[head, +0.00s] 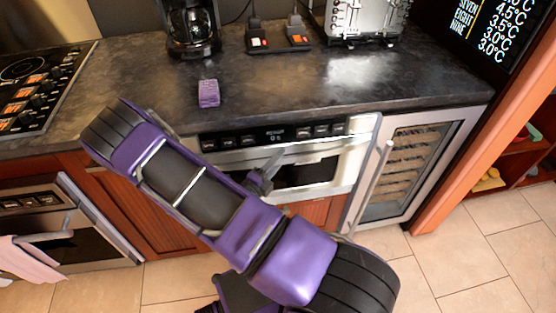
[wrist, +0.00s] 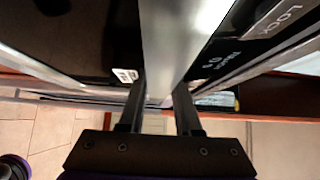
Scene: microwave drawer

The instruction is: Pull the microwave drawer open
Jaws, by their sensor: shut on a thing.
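The microwave drawer (head: 318,172) is built in under the dark counter, with a silver frame and a dark glass front. Its black control panel (head: 275,135) runs along the top; in the wrist view the panel (wrist: 262,28) shows the word LOCK. The drawer's silver handle bar (wrist: 172,45) runs down between my two fingers in the wrist view. My gripper (wrist: 160,108) is shut on this bar, one dark finger on each side. In the head view my gripper (head: 264,176) is at the drawer front, and my purple arm hides its left part. I cannot tell whether the drawer stands slightly out.
A wine cooler (head: 415,160) with a long vertical handle stands right of the drawer. An oven (head: 60,225) with a pink towel (head: 35,258) is at the left. The counter (head: 270,80) holds a coffee maker and toaster. Tiled floor (head: 480,260) is clear at the right.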

